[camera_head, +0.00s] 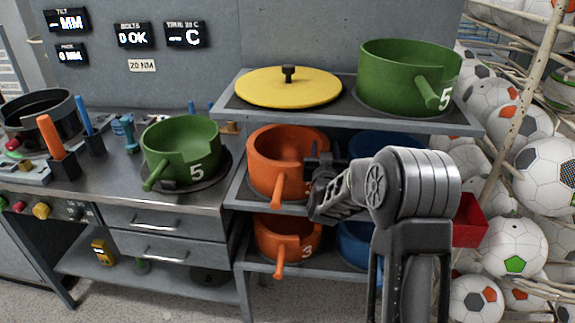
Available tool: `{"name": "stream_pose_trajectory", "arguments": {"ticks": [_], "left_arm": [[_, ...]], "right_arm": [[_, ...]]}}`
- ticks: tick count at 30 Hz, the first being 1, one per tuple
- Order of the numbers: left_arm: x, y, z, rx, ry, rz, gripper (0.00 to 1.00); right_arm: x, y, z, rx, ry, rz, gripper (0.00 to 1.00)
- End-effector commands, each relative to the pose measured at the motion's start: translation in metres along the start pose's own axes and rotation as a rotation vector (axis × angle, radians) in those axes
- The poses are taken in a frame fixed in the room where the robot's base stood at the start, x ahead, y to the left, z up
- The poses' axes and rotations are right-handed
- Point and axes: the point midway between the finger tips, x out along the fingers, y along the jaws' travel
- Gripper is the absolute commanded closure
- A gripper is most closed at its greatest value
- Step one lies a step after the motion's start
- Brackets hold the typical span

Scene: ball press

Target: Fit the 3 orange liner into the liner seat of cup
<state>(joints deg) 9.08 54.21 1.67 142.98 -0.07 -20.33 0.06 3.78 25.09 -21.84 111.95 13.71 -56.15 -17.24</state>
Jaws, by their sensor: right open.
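An orange liner (278,165) with a handle at its front sits on the middle shelf. My right gripper (317,172) is open at its right front side, overlapping its rim and number in the picture; I cannot tell whether they touch. A second orange liner (268,238), marked 3, sits on the shelf below with its handle toward the front. A black round cup-like vessel (42,122) stands at the far left of the workbench; I cannot tell whether it is the cup with the liner seat. My left gripper is not in view.
A green liner marked 5 (180,145) sits on a dark round plate on the workbench. The top shelf holds a yellow lid (288,90) and another green liner (405,75). Blue liners (385,145) stand behind my right arm. Ball racks (540,170) and a red bin (470,222) are at right.

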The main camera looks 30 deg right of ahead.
Motion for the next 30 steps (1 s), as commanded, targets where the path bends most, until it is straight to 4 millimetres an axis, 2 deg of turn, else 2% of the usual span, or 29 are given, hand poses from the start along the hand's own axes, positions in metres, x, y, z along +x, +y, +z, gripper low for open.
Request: {"name": "stream_pose_trajectory", "arguments": {"ticks": [4,19,30], "left_arm": [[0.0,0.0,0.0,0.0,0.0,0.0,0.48],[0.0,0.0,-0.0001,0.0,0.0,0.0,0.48],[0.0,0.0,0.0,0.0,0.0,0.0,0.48]], "right_arm": [[-0.0001,0.0,-0.0001,0.0,0.0,0.0,0.59],[-0.0002,0.0,-0.0001,0.0,0.0,0.0,1.0],[-0.0002,0.0,0.0001,0.0,0.0,0.0,1.0]]}}
